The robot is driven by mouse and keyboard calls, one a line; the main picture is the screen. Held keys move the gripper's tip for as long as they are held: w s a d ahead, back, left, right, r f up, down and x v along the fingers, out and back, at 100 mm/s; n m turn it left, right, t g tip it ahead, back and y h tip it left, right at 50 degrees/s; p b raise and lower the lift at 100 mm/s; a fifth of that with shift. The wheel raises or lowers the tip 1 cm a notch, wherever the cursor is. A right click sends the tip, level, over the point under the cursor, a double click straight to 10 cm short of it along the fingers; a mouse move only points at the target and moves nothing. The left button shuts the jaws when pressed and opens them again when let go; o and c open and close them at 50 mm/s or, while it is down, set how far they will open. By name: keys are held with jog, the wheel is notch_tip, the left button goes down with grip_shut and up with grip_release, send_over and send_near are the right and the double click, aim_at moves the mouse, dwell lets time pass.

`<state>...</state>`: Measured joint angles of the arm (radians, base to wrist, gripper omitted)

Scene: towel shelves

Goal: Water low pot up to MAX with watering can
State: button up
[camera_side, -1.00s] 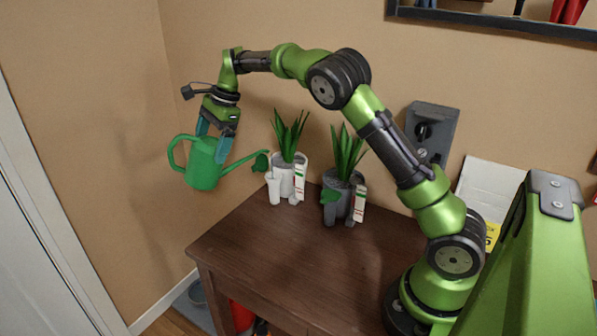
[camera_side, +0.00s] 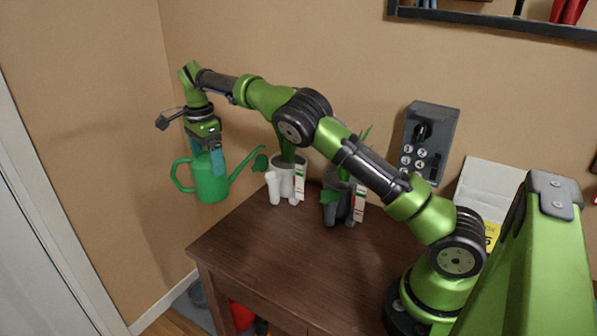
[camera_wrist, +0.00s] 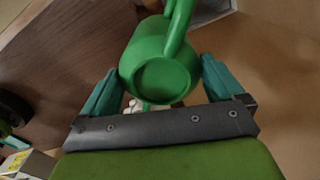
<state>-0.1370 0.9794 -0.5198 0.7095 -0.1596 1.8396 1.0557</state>
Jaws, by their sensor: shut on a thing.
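My gripper (camera_side: 206,158) is shut on the green watering can (camera_side: 211,184) and holds it in the air, left of the table. The can hangs about upright, its handle to the left and its spout rising right, the rose beside the white pot (camera_side: 286,185). In the wrist view the can (camera_wrist: 160,72) sits between my fingers. The white pot holds a plant, with a white side tube and a striped card. The dark grey pot (camera_side: 338,205) stands to its right with its own plant and card, partly behind my arm. No water is visible. MAX marks are too small to read.
The brown table (camera_side: 270,255) is clear in front of the pots. A grey button box (camera_side: 430,140) is on the back wall, and a white board (camera_side: 487,190) leans at the right. A dark shelf (camera_side: 500,22) hangs above.

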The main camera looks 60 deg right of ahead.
jog(key=shift+r, duration=0.35)
jog(key=shift+r, duration=0.1)
jog(key=shift+s+d+r+t+y, duration=0.25)
jog(key=shift+r+t+y, duration=0.25)
jog(key=shift+t+y, duration=0.2)
jog(key=shift+s+d+r+t+y, duration=0.2)
jog(key=shift+d+r+t+y, duration=0.15)
jog(key=shift+r+t+y, duration=0.35)
jog(key=shift+s+d+r+t+y, duration=0.2)
jog(key=shift+r+t+y, duration=0.15)
jog(key=shift+y, duration=0.15)
jog(key=shift+f, duration=0.1)
